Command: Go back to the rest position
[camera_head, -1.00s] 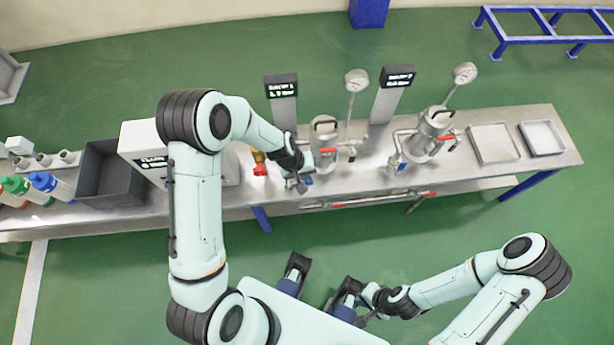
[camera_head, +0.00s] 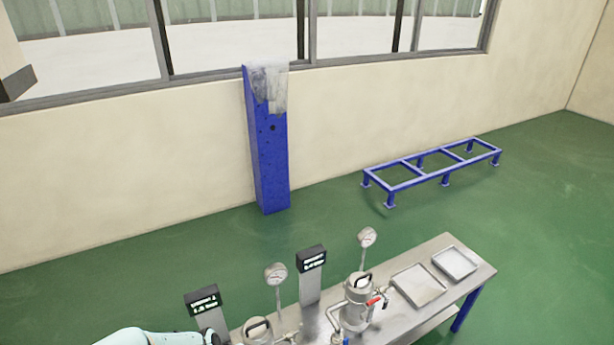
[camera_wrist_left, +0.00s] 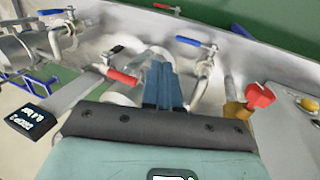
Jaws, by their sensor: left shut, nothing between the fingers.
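My left arm (camera_head: 150,338) comes in at the bottom left of the head view, beside the near metal vessel (camera_head: 258,328); its gripper cannot be made out there. In the left wrist view my left gripper (camera_wrist_left: 165,92) shows its two blue fingers pressed together, shut and empty. It points at the steel bench, among pipes and small valves. A red-handled valve (camera_wrist_left: 122,77) is just left of the fingers and a blue-handled valve (camera_wrist_left: 190,42) lies beyond them. My right gripper is in neither view.
A red-knobbed brass valve (camera_wrist_left: 258,96) is right of the gripper. A second vessel (camera_head: 358,298), gauges (camera_head: 367,238) and displays (camera_head: 311,259) stand on the bench. Two trays (camera_head: 418,284) (camera_head: 455,263) sit at its right end. Green floor is clear beyond; a blue frame (camera_head: 430,172) stands there.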

